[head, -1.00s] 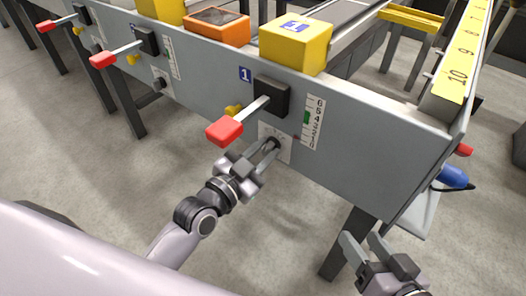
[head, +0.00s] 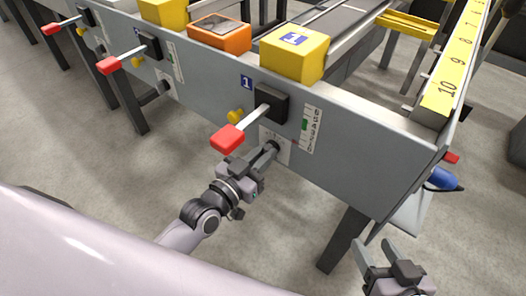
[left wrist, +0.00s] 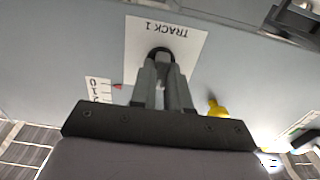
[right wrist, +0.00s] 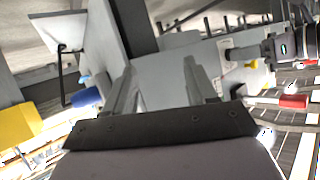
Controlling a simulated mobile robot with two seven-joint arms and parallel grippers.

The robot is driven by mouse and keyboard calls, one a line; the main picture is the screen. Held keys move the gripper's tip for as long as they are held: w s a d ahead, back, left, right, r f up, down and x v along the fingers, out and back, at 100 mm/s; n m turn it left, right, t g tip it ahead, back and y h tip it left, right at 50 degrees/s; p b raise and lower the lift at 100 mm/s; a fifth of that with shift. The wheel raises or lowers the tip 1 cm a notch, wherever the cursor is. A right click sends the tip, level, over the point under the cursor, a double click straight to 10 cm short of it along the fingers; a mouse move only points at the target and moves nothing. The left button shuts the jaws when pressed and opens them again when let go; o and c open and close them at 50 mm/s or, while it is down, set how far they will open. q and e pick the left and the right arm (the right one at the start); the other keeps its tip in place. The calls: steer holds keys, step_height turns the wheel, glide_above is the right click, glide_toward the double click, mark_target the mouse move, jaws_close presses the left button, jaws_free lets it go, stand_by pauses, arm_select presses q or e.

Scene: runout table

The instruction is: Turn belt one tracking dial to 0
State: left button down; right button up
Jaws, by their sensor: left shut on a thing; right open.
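The belt one tracking dial (left wrist: 160,52) is a small black knob on a white plate (left wrist: 190,45) marked "TRACK 1", seen upside down in the left wrist view. My left gripper (left wrist: 162,75) is shut on the dial, its fingers on either side of the knob. In the head view the left gripper (head: 268,153) reaches the dial below the lever; the fingers hide most of the knob and the plate's scale, so the dial's reading cannot be told. My right gripper (head: 377,252) is open and empty, in front of the table's right end.
A lever with a red handle (head: 227,138) sticks out just above my left gripper, beside a yellow knob (head: 236,115). A vertical number scale (head: 309,130) with a green mark is to its right. A blue tool (head: 444,179) hangs at the table's right end.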

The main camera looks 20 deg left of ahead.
arm_select(q)
steer(key=c, duration=1.1)
jaws_free()
steer(key=p+v, duration=0.2)
steer(key=v, duration=0.5)
arm_select(e)
steer(key=shift+s+d+r+h, duration=0.1)
steer(key=shift+s+d+h, duration=0.1)
steer(key=shift+d, duration=0.2)
steer(key=shift+s+d+r+h, duration=0.1)
steer(key=shift+s+d+h, duration=0.1)
steer(key=shift+d, duration=0.15)
arm_select(q)
steer(key=shift+s, duration=0.1)
